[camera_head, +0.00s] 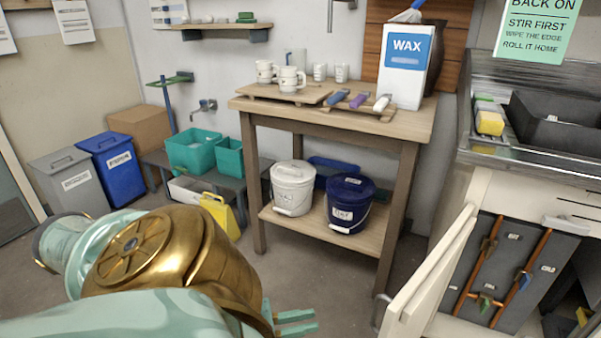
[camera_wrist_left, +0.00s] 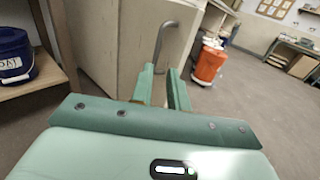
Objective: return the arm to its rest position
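My left arm (camera_head: 150,265), mint green with a gold joint, comes in from the lower left in the head view. Its gripper (camera_head: 312,321) shows low in the middle, in front of the wooden table. In the left wrist view, the two green fingers (camera_wrist_left: 163,88) are apart with nothing between them. A grey bent handle (camera_wrist_left: 163,45) on a pale cabinet (camera_wrist_left: 105,40) appears beyond the fingertips, apart from them. My right gripper is in neither view.
The table (camera_head: 340,122) has a lower shelf with a white bucket (camera_head: 292,187) and a navy bucket (camera_head: 350,203). An open cabinet door (camera_head: 432,275) stands right of the gripper. An orange bucket (camera_wrist_left: 208,66) is on the floor. Floor around the gripper looks clear.

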